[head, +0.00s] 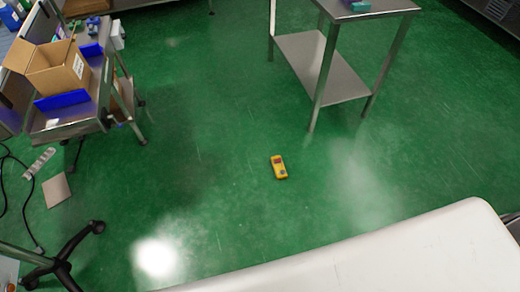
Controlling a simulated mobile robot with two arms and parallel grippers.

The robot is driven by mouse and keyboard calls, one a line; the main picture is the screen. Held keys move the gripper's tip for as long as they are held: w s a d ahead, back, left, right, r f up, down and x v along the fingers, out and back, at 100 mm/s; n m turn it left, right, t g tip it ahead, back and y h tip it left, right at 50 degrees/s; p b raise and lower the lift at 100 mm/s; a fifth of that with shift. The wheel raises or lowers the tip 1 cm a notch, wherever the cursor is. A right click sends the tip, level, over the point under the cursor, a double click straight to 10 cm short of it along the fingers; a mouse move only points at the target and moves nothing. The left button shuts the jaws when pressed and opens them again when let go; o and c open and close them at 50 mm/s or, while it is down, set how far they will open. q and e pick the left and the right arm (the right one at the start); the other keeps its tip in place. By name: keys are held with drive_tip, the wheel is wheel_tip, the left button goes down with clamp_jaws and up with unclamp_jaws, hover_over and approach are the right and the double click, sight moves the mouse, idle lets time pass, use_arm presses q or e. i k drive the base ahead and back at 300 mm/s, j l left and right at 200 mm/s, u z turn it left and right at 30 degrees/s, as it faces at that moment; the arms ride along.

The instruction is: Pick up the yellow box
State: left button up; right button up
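A small yellow box-like device (279,167) with a dark panel and a dark round mark lies on the green floor near the middle of the head view. It is clear of the furniture around it. Neither of my grippers shows in this view. A white, rounded surface fills the lower right corner, in front of the yellow device.
A steel table (322,66) with a lower shelf stands behind the yellow device. At left, a workbench (72,122) holds an open cardboard box (52,72) and blue bins (62,100). Cables, a power strip (40,163) and a black wheeled base (60,262) are lower left. Open floor surrounds the device.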

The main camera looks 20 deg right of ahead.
sight(277, 167)
drive_tip(key=z, duration=0.7)
drive_tip(key=i+j, duration=0.15)
drive_tip(key=i, duration=0.2)
